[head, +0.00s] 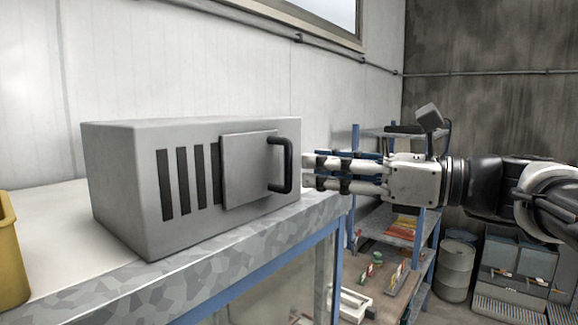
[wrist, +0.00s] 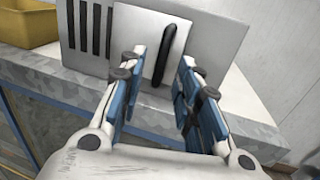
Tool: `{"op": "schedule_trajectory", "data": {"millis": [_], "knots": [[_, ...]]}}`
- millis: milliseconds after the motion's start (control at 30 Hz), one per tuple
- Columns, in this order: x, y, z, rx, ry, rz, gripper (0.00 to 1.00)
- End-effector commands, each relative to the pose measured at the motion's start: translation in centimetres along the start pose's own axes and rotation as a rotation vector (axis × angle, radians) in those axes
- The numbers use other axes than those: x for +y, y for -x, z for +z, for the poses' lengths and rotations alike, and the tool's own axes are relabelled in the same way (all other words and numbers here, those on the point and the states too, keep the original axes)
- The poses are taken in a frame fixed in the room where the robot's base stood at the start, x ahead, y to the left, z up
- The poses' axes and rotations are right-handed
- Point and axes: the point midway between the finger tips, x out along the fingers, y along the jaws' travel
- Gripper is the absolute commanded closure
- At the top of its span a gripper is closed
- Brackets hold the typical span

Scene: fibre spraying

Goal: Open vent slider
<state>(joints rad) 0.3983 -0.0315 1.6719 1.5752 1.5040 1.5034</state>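The vent box (head: 120,190) is a grey metal case standing on the table. Its front has several dark vertical slots (head: 183,183) on the left, and a square slider plate (head: 247,172) to their right. The plate carries a black vertical handle (head: 287,166) on its right side. My gripper (head: 308,172) is just right of the handle in the head view, apart from it or nearly touching; the exact gap is unclear. In the wrist view, my gripper (wrist: 158,72) is open and empty, its blue-padded fingers pointing at the handle (wrist: 166,55), which shows between the fingertips.
The table (head: 215,262) has a patterned front edge and a blue frame. A yellow bin (head: 12,250) stands at its left end, also seen in the wrist view (wrist: 28,22). Behind my arm are a blue shelf rack (head: 428,250) and a grey drum (head: 456,265).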

Motion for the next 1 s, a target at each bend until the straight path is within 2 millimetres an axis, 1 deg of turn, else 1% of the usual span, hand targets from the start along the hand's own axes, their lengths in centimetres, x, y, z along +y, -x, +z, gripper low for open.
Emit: {"op": "schedule_trajectory", "data": {"millis": [33,200,367,500,767,1000], "knots": [[0.2,-1.3,0.0,0.000,-0.001,0.006,0.69],[0.1,-4.3,0.0,-0.001,-0.001,0.004,0.69],[0.0,-6.0,0.0,-0.001,-0.001,0.001,0.69],[0.0,-6.6,0.0,-0.001,0.000,0.000,0.69],[-0.1,-6.6,0.0,0.000,0.000,-0.001,0.70],[-0.1,-6.6,0.0,0.000,-0.001,-0.001,0.86]]}}
